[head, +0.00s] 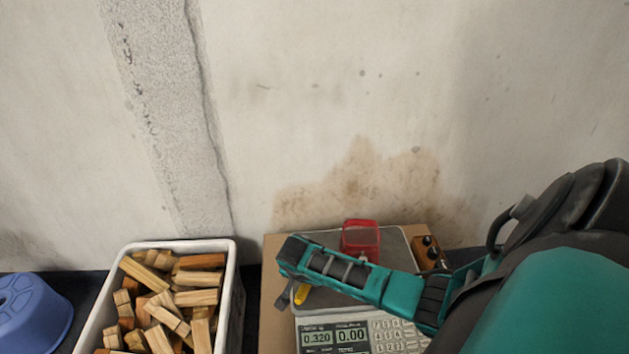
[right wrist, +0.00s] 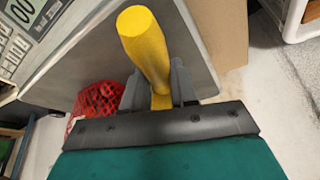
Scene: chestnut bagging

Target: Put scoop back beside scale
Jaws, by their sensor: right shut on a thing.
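My right gripper (right wrist: 157,90) is shut on the yellow scoop handle (right wrist: 145,45), which sits between its grey fingers in the right wrist view. The scoop's bowl is hidden. In the head view my right gripper (head: 290,292) is over the left side of the scale (head: 311,317), and a bit of the yellow handle (head: 301,295) shows under it. The scale's display and keys face the front; its metal plate also shows in the right wrist view (right wrist: 90,50). I cannot tell whether the scoop touches the plate. My left gripper is not in view.
A wooden block with black knobs (head: 430,252) is at right. A white crate (head: 232,300) of wood pieces stands left, with a blue stool (head: 35,315) beyond. Cardboard (head: 273,262) lies under the scale.

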